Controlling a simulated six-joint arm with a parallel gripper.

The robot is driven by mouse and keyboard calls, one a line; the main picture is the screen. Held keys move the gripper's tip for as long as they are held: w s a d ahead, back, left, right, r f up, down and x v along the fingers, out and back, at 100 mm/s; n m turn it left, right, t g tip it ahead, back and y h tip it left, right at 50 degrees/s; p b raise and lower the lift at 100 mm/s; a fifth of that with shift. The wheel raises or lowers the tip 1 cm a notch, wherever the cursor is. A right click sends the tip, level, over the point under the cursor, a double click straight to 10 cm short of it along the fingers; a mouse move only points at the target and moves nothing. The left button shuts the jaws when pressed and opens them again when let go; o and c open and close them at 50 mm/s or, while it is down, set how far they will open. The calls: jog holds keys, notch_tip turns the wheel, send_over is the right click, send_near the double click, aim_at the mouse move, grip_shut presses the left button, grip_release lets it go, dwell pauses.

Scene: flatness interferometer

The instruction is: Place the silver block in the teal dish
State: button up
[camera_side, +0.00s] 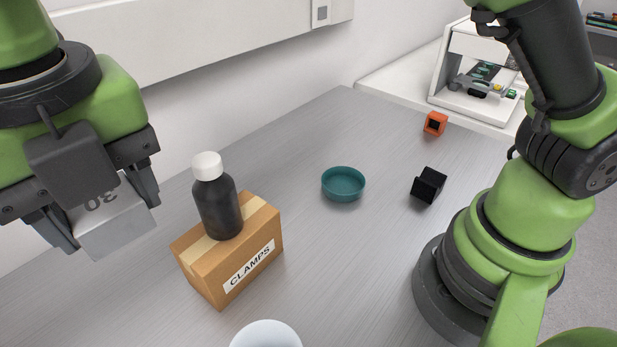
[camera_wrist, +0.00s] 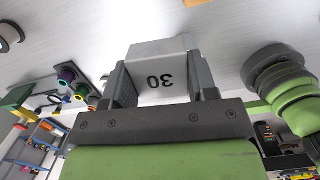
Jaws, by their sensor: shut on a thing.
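My gripper (camera_side: 100,200) is at the left of the side view, shut on the silver block (camera_side: 112,224) and holding it raised. The block is a metallic cube marked "30", which reads upside down. In the wrist view the block (camera_wrist: 160,72) sits between the two fingers of my gripper (camera_wrist: 160,84). The teal dish (camera_side: 343,184) is a small round dish on the grey table, well to the right of my gripper in the side view. It looks empty. I cannot make out the dish in the wrist view.
A cardboard box labelled CLAMPS (camera_side: 232,262) stands between my gripper and the dish, with a dark white-capped bottle (camera_side: 218,205) upright on it. A black block (camera_side: 428,186), an orange cube (camera_side: 435,123) and a white round dish (camera_side: 266,335) are on the grey table (camera_side: 330,260).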

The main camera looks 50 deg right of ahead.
jog(key=w+d+m, duration=0.1)
jog(key=w+d, duration=0.1)
jog(key=d, duration=0.1)
jog(key=w+d+m, duration=0.1)
jog(key=d+m, duration=0.1)
jog(key=d, duration=0.1)
jog(key=w+d+m, duration=0.1)
jog(key=w+d, duration=0.1)
jog(key=d, duration=0.1)
jog(key=shift+w+r, duration=0.1)
jog(key=shift+w, duration=0.25)
jog(key=w+d+m, duration=0.3)
jog(key=d+m, duration=0.1)
jog(key=d, duration=0.5)
jog(key=m+g+h, duration=0.1)
jog(key=m, duration=0.8)
send_over(333, 179)
jog(key=f, duration=1.6)
jog(key=shift+a+f, duration=0.35)
jog(key=shift+a, duration=0.05)
jog(key=shift+f, duration=2.3)
